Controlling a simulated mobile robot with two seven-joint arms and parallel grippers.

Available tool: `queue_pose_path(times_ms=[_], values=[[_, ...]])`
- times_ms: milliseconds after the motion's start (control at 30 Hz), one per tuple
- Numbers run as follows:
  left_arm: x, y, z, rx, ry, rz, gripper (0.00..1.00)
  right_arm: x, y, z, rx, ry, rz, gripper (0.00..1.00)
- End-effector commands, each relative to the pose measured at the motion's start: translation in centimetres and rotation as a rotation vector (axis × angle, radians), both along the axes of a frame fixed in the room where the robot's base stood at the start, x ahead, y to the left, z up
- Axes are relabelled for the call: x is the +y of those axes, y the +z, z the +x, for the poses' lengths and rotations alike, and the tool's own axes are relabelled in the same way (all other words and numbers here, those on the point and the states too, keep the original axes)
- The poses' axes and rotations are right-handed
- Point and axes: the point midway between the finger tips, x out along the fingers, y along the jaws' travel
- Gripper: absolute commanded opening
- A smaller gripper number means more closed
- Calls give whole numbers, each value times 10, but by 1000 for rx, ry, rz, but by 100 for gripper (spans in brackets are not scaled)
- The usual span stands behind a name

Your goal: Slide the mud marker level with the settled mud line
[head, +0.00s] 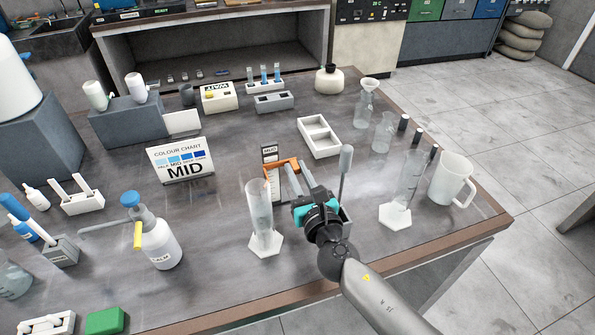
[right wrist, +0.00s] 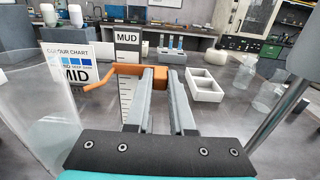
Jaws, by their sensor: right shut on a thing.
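The orange mud marker (head: 285,163) sits on an upright white scale board (head: 273,186) headed MUD, and its bent pointer reaches left toward the clear measuring cylinder (head: 260,215). In the right wrist view the marker (right wrist: 128,70) has its orange block between my fingers, and black ticks run down the scale (right wrist: 125,102). My right gripper (head: 293,172) is shut on the marker's block. The cylinder stands upright on a white hexagonal base, left of the gripper. It also shows, large and partly cut off, in the right wrist view (right wrist: 35,115). I cannot make out a settled mud line. My left gripper is not in view.
A grey rod with a thick top (head: 345,165) stands close right of the gripper. A second cylinder (head: 408,180) and a white jug (head: 452,180) stand farther right. A white wash bottle (head: 160,245) stands left, and a white two-compartment tray (head: 320,137) behind.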

Motion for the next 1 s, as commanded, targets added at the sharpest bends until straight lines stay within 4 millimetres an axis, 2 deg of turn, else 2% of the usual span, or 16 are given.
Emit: queue_pose_path(times_ms=[500,900,933,1000], values=[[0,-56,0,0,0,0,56,0,-60,0,1,0,-3,0],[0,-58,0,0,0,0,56,0,-62,0,1,0,-1,0],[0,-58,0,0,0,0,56,0,-62,0,1,0,-1,22],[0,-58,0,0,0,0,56,0,-62,0,1,0,-1,30]])
